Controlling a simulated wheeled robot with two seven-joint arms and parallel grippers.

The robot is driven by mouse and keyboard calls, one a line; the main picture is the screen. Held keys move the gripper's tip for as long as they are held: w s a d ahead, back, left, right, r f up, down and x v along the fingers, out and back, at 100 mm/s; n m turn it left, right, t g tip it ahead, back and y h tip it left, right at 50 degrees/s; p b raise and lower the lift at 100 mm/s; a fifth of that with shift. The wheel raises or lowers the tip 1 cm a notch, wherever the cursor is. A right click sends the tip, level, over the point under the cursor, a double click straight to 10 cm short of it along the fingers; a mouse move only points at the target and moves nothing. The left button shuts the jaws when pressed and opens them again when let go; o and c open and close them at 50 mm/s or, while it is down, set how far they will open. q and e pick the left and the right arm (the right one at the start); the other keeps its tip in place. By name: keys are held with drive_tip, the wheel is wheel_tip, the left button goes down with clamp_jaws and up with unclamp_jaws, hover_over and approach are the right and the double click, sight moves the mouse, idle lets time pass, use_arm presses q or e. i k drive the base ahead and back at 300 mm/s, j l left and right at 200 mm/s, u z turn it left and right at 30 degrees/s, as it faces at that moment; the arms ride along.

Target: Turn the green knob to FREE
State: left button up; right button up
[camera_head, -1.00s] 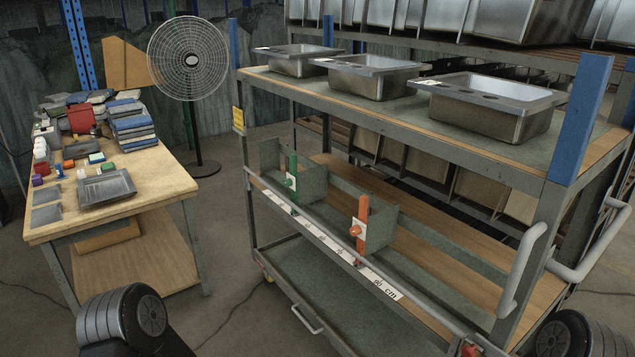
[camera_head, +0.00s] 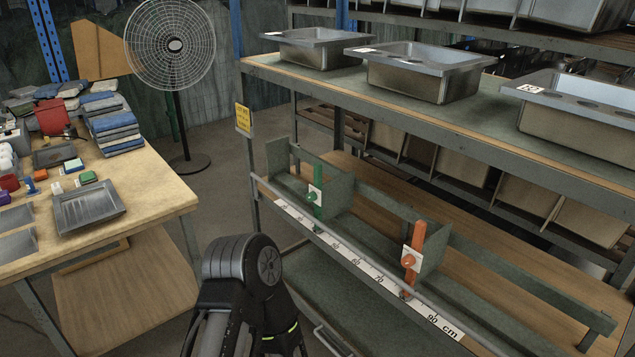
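The green knob (camera_head: 311,197) sits on a white plate on a green upright (camera_head: 318,179) at the left part of the rack's middle shelf. I cannot read any marking on its plate. An orange knob (camera_head: 409,261) sits on an orange upright (camera_head: 416,241) further right. A ruler strip (camera_head: 362,266) runs along the shelf's front below both. My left arm shows at the bottom, left of and below the green knob, apart from it. Its gripper cannot be made out. My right gripper is out of view.
The steel rack holds sinks (camera_head: 422,72) on its top shelf. A wooden table (camera_head: 150,182) with trays (camera_head: 88,206) and stacked cloths stands at the left. A fan (camera_head: 176,45) stands behind, between table and rack. A yellow tag (camera_head: 243,119) hangs on the rack's left post.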

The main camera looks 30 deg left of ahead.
sight(312, 196)
drive_tip(key=i+j, duration=0.15)
drive_tip(key=j, duration=0.2)
drive_tip(key=i+j, duration=0.1)
drive_tip(key=j, duration=0.25)
drive_tip(key=i+j, duration=0.15)
drive_tip(key=j, duration=0.2)
drive_tip(key=i+j+z, duration=0.1)
drive_tip(key=j, duration=0.25)
drive_tip(key=i+j, duration=0.15)
drive_tip(key=j, duration=0.2)
